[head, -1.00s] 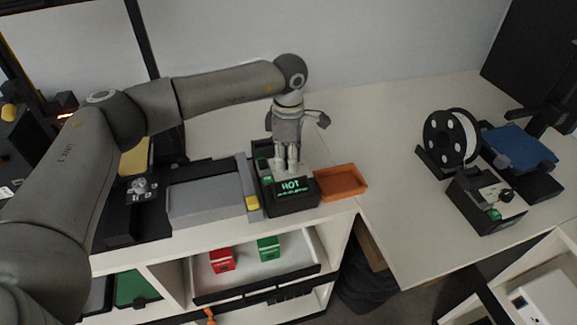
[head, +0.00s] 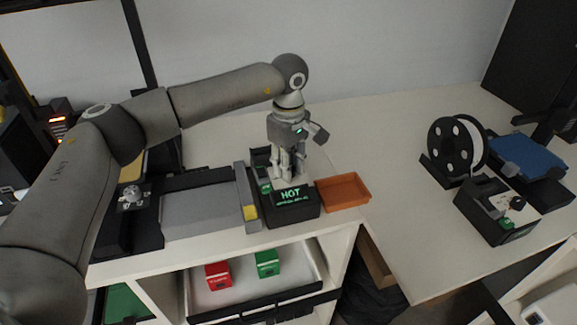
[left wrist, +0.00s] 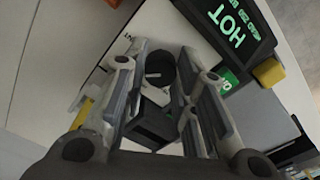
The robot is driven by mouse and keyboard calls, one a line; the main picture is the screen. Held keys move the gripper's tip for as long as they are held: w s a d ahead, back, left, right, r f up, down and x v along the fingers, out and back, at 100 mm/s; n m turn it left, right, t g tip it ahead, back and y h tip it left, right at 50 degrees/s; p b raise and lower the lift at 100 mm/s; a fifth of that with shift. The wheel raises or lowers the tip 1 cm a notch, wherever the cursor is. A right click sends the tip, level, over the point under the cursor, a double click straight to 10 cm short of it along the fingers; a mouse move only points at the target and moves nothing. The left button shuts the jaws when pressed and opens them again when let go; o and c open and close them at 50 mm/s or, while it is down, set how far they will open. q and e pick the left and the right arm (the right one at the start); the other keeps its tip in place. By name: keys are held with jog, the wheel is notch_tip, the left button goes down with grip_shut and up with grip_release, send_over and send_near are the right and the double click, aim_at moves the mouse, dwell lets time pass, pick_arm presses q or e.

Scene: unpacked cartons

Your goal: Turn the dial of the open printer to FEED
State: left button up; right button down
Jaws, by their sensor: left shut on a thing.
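The control box (head: 291,209) stands beside the printer with the bare grey bed (head: 203,207). Its screen reads HOT in green; the smaller line is too small to read. My left gripper (head: 289,176) points down onto the top of this box. Dark lettering is partly visible on the white panel beside the dial, and a green label (left wrist: 228,80) is partly covered by a finger. My right gripper is not in view.
An orange tray (head: 343,190) sits close right of the box. Red (head: 218,275) and green (head: 267,263) small boxes lie in the open drawer below. At right stand another control box (head: 495,213), a spool (head: 457,146) and a blue bed (head: 527,157). The table between is clear.

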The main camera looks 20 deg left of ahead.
pick_arm(q)
jog(key=shift+w+r, duration=0.1)
jog(key=shift+r, duration=0.05)
jog(key=o, duration=0.7)
jog(key=shift+o, duration=0.2)
notch_tip(320, 180, up, 12)
dwell(0.5)
